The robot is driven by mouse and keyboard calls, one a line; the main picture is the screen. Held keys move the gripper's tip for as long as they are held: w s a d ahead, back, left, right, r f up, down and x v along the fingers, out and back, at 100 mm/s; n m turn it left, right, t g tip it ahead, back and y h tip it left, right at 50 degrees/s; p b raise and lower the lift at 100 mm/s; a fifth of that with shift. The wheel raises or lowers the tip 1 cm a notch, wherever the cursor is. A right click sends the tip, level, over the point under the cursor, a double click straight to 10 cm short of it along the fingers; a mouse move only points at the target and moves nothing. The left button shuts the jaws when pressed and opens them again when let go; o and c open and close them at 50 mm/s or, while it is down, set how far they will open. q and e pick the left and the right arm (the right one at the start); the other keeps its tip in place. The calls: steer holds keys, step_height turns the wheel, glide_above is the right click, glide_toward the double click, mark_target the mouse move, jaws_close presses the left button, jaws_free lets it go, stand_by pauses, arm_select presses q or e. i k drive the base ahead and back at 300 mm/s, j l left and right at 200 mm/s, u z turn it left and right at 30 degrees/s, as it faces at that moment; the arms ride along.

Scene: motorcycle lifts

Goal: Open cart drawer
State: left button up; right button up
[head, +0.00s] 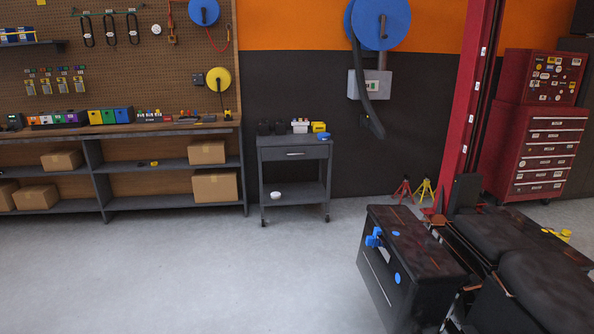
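A small dark grey cart (267,175) on casters stands against the wall in the middle of the head view. Its single drawer (296,153) sits just under the top and looks shut, with a light handle strip (296,154) across its front. Black containers, a white item, a yellow item and a blue item rest on the cart's top. A white bowl (275,195) is on its lower shelf. Neither of my grippers shows in the head view.
A long workbench (150,129) with boxes on its shelves is left of the cart. A black case-like body with blue parts (400,240) and dark padded shapes (548,290) fill the lower right. Red and yellow stands (424,190) are right of the cart. Open floor (200,270) lies in front.

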mark_target(321, 151)
steer(key=i+l+u, duration=0.1)
steer(key=i+u, duration=0.15)
steer(key=i, duration=1.7)
steer(key=i+z, duration=0.2)
steer(key=i, duration=0.35)
steer(key=i+j+z, duration=0.25)
steer(key=i, duration=0.25)
steer(key=i+j+z, duration=0.2)
steer(key=i, duration=0.35)
